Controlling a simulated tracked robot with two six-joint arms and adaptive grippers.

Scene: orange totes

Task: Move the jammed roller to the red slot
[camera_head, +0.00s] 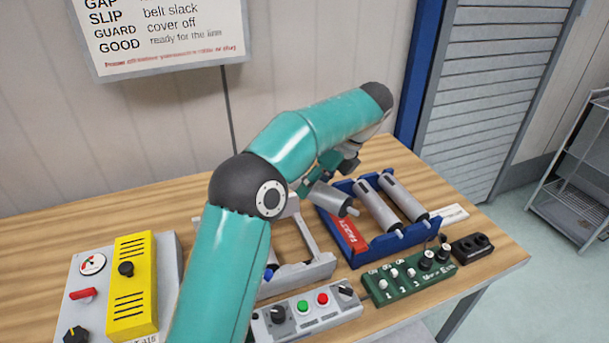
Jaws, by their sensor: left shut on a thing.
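My left gripper (326,174) comes in over the back of the table and is shut on a grey roller (331,199). The held roller is tilted, at the left end of the blue tray (353,260); I cannot tell whether it touches the tray. A red slot (349,236) with white lettering shows just below it, inside the tray's left side. Two more grey rollers, one in the middle (379,206) and one at the right (404,197), lie in the same tray. My arm hides part of a grey frame (312,271) left of the tray. My right gripper is not in view.
A grey button box (308,311), a green knob panel (410,277) and a black socket block (472,247) stand along the front. A yellow-covered control panel (132,285) is at the left. A sign (160,35) hangs behind. The back left of the table is clear.

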